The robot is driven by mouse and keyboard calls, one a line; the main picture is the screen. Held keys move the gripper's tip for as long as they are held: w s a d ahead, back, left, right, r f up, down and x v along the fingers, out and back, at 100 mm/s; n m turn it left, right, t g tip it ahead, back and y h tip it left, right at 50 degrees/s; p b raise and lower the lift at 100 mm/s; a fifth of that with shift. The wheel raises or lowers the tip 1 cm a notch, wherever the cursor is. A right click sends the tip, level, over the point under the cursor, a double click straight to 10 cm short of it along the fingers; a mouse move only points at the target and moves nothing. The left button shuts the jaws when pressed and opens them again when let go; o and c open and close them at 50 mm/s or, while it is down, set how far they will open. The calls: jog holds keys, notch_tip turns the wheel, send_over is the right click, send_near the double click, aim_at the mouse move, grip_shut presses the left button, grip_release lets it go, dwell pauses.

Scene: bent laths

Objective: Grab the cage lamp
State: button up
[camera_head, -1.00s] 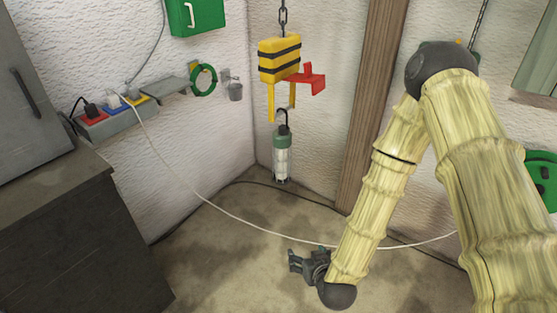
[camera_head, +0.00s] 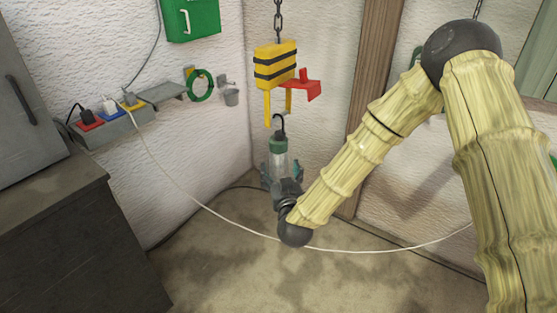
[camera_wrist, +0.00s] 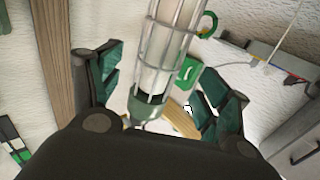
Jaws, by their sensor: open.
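The cage lamp (camera_head: 279,147) has a green top with a dark hook and a clear caged tube. It hangs upright in the room corner, under the yellow block. My gripper (camera_head: 282,172) is at the lamp's lower part in the head view and hides its bottom end. In the wrist view the lamp (camera_wrist: 166,62) shows large, its tube and wire cage running between the two spread fingers of my gripper (camera_wrist: 160,95). The fingers are open, with a gap on either side of the lamp. I cannot tell how deep the lamp sits between them.
A yellow block with black bands (camera_head: 275,64) hangs on a chain above the lamp, with a red bracket (camera_head: 304,87) at its side. A white cable (camera_head: 210,210) sags across in front of the corner. A dark cabinet (camera_head: 80,240) stands at left; a wooden post (camera_head: 372,70) is to the right.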

aim_at(280, 165)
jog(key=w+p, duration=0.1)
jog(key=w, duration=0.1)
jog(key=w+p, duration=0.1)
jog(key=w, duration=0.1)
jog(key=shift+w+a+r+p, duration=0.1)
jog(key=shift+a+r+p, duration=0.15)
jog(key=shift+r+p, duration=0.1)
jog(key=shift+w+f, duration=0.15)
jog(key=shift+w, duration=0.35)
jog(key=c, duration=1.5)
jog(key=shift+c, duration=0.3)
jog(key=shift+r, duration=0.25)
